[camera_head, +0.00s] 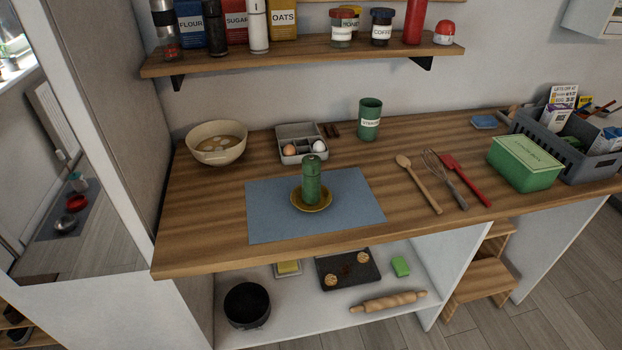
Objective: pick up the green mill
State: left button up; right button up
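The green mill (311,181) stands upright on a small yellow-brown plate (325,203). The plate rests on a blue-grey mat (264,212) on the wooden counter (205,240).
Behind the mill are an egg box (291,133) and a green canister (369,119). A bowl (217,143) stands at the left. A wooden spoon (420,184), whisk (444,178), red spatula (466,180) and green box (525,163) lie right. A loaded shelf (300,48) hangs above.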

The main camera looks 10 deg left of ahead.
aim_at(311, 185)
jog(key=i+l+u, duration=0.3)
jog(key=i, duration=0.15)
jog(key=i+l+u, duration=0.3)
jog(key=k, duration=0.25)
